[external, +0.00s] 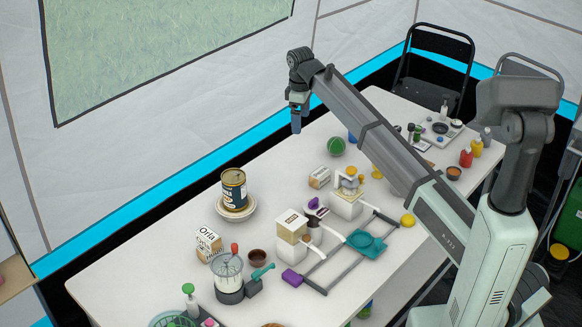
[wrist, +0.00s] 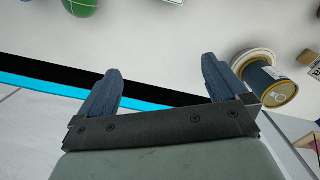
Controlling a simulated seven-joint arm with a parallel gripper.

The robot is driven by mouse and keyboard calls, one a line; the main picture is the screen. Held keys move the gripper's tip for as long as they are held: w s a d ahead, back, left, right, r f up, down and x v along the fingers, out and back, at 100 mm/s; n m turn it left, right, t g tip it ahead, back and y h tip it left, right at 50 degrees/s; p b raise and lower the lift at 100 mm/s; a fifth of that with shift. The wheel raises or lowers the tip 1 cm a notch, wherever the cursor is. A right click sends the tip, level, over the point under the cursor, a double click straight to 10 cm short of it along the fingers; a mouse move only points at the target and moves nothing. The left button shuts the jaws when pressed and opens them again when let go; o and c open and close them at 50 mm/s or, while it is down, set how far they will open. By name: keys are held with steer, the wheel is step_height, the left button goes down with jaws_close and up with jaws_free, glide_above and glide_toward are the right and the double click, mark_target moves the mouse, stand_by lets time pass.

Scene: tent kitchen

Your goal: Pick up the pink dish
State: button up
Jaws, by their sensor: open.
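No pink dish can be made out for sure. My gripper (external: 297,124) hangs above the table's back edge, fingers pointing down, far from both. In the wrist view my gripper (wrist: 160,68) has its two blue fingers wide apart with nothing between them.
A can (external: 234,188) stands on a pale bowl (external: 220,208), left of my gripper. A green ball (external: 336,146) lies near the back edge. The table's left end is clear.

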steer(key=w+d+f+m, duration=0.15)
steer(key=w+d, duration=0.35)
steer(key=d, duration=0.6)
steer(key=w+d+f, duration=0.2)
steer(key=w+d, duration=0.3)
steer(key=d, duration=0.6)
steer(key=w+d+f+m, duration=0.1)
steer(key=w+d, duration=0.4)
steer(key=d, duration=0.6)
steer(key=f+n, duration=0.3)
steer(key=n, duration=0.1)
steer(key=w+f+n, duration=0.1)
steer(key=f+n, duration=0.2)
steer(key=n, duration=0.1)
steer(key=w+f+n, duration=0.1)
steer(key=f+n, duration=0.2)
steer(key=n, duration=0.1)
steer(key=shift+w+a+f+n, duration=0.1)
steer(key=shift+w+a+n, duration=0.15)
steer(key=shift+a, duration=0.1)
steer(key=shift+a+f, duration=0.2)
steer(key=shift+f, duration=1.15)
steer(key=shift+a+f, duration=0.15)
steer(key=shift+f, duration=1.15)
steer(key=c, duration=1)
steer(key=shift+r, duration=0.1)
steer(key=shift+c, duration=0.2)
